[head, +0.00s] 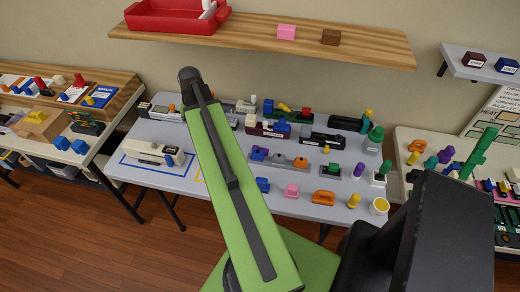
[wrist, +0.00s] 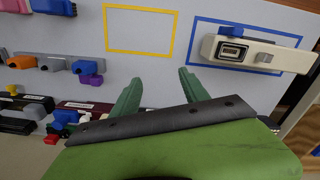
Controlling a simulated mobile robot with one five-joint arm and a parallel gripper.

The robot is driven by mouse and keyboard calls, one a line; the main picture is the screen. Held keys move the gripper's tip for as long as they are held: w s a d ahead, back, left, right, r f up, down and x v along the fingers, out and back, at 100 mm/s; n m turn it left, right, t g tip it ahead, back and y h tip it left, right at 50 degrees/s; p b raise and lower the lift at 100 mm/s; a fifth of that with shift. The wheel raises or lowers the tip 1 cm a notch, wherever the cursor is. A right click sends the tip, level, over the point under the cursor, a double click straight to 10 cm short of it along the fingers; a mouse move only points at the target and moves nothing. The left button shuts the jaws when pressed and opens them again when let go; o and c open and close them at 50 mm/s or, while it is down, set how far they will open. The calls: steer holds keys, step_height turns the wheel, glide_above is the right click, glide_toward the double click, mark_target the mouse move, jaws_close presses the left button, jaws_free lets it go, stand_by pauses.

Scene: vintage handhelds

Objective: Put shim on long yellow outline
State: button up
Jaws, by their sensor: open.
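The long yellow outline (wrist: 108,28) is a bare rectangle on the grey table in the wrist view. In the head view only a sliver of it (head: 197,177) shows beside my green arm. I cannot tell which small piece is the shim. My gripper (wrist: 160,76) has two green fingers, spread apart with nothing between them. In the head view my arm hides the gripper.
A cream handheld (wrist: 258,50) lies across the blue outline. Several dark and grey devices with coloured pieces, including a grey device (head: 278,160), crowd the table's middle and back. A blue piece (head: 263,185), pink piece (head: 291,190) and orange piece (head: 323,197) are near the front edge.

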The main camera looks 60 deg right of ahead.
steer(key=s+d+r+m+p, duration=0.15)
steer(key=s+d+m, duration=0.25)
steer(key=s+d, duration=1.05)
steer(key=b, duration=1.3)
glide_above(256, 147)
steer(key=f, duration=1.2)
steer(key=shift+w+a, duration=0.1)
steer(key=shift+a, duration=0.15)
step_height(256, 147, down, 5)
steer(key=b, duration=0.5)
steer(key=shift+d+f, duration=0.1)
steer(key=shift+d, duration=0.05)
steer(key=shift+r, duration=0.2)
jaws_close()
